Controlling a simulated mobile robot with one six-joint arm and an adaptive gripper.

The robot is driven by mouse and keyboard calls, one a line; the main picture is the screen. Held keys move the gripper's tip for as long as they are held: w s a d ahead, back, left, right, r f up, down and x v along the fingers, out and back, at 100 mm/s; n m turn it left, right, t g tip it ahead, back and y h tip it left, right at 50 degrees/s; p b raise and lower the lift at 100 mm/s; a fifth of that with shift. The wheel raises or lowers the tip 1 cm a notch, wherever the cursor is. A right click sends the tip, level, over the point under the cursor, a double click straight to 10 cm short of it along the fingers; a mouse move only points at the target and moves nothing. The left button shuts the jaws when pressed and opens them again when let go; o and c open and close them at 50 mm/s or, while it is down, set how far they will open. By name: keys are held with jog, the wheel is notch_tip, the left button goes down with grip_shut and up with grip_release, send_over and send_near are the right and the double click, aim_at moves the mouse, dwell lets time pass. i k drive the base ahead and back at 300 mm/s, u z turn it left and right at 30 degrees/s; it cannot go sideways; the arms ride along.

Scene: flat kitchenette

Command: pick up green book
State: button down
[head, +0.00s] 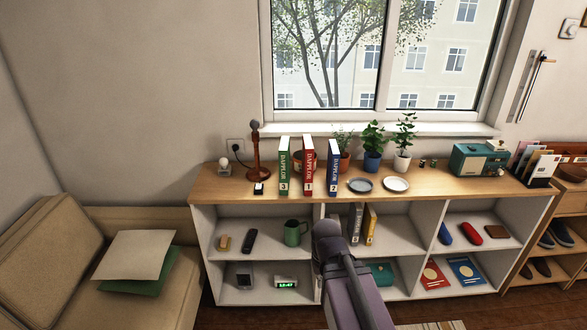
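The green book (284,166) stands upright on the wooden top of the low shelf unit, its lettered spine facing me. A red book (308,166) stands just to its right, and a blue book (334,168) stands further right. Narrow gaps separate the three spines. My arm (352,285) rises from the bottom edge in front of the shelf, ending in a dark rounded joint below the books. I cannot make out my gripper's fingers in this view.
A brown stand (256,152) and a small dark-and-white object (258,188) are left of the green book. Potted plants (373,145) stand behind and to the right, with plates (396,184) nearby. The shelf top (222,190) has free room at its left front.

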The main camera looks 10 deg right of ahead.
aim_at(284, 150)
jog(key=u, duration=0.1)
jog(key=i, duration=0.95)
jog(key=z, duration=1)
jog(key=k, duration=0.1)
jog(key=u, duration=2.75)
